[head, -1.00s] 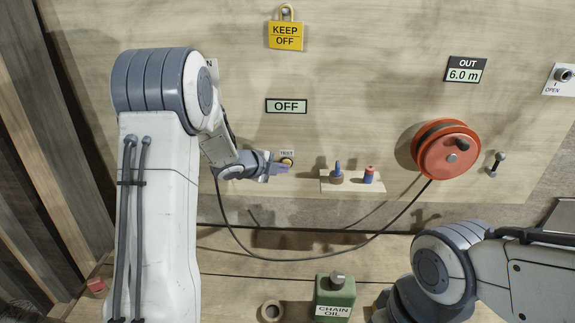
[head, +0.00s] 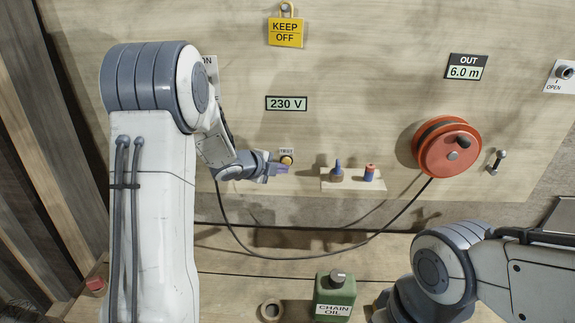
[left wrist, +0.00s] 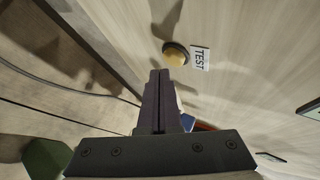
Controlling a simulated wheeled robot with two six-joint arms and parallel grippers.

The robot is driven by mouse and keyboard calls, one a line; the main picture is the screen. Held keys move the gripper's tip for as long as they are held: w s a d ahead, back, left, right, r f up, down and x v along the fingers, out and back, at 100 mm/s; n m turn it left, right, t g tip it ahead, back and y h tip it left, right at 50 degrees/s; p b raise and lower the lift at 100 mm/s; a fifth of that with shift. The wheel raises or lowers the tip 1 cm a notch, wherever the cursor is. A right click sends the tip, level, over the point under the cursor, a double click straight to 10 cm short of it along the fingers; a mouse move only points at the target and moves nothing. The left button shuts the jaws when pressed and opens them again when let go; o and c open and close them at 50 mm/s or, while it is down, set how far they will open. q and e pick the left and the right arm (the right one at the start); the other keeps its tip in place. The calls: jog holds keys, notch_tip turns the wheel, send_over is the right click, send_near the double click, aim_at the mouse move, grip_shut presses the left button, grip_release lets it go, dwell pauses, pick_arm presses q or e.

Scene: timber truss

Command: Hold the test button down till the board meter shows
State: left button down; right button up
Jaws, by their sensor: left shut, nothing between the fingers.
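The yellow test button (head: 286,160) is on the wooden board under a small TEST label. It also shows in the left wrist view (left wrist: 175,55), beside its TEST label (left wrist: 200,58). My left gripper (head: 285,169) is shut and empty, its fingertips just below the button. In the left wrist view the shut fingers (left wrist: 158,76) end close to the button and do not cover its face; whether they touch it I cannot tell. The board meter (head: 286,104) reads 230 V. My right arm is at the lower right, with its gripper out of view.
A yellow KEEP OFF tag (head: 286,32) hangs above the meter. A small shelf (head: 352,187) with a bottle and a spool is right of the button. A red reel (head: 447,148) has a cable looping below. A green chain oil can (head: 335,295) stands on the bench.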

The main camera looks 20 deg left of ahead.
pick_arm(q)
jog(key=s+b, duration=0.1)
jog(key=s, duration=0.1)
jog(key=s+d+b, duration=0.1)
jog(key=s, duration=0.1)
jog(key=shift+s+d, duration=0.2)
jog(key=shift+s, duration=0.2)
dwell(0.5)
